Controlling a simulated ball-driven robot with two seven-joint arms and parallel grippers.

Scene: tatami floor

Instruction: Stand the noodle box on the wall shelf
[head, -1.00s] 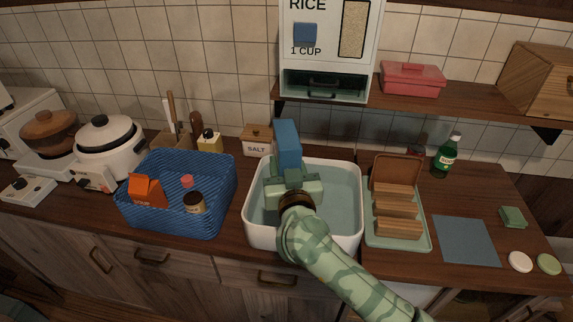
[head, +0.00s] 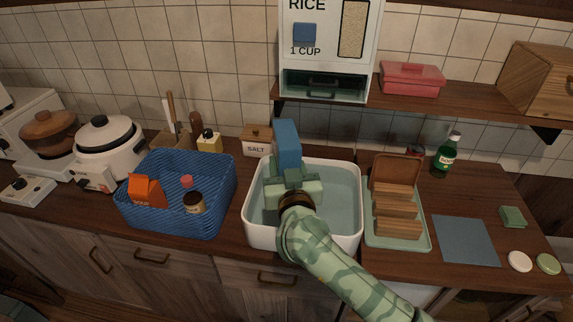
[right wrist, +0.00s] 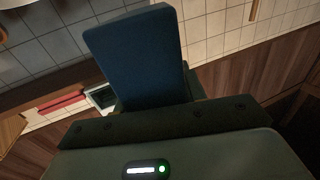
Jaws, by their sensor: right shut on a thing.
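A blue box (head: 288,144), which I take for the noodle box, stands up from my right gripper (head: 291,172). The gripper is shut on its lower end, above the white basin in the head view. In the right wrist view the box (right wrist: 140,58) rises from the jaws, slightly tilted, with its lower end hidden by the gripper. My left gripper is not in view.
On the shelf stand a rice dispenser (head: 330,50), a red lidded box (head: 412,78) and a wooden box (head: 540,78), with bare shelf between the last two. Below are a white water basin (head: 352,240), a blue basket (head: 160,220), a dish rack (head: 421,238) and a green bottle (head: 446,156).

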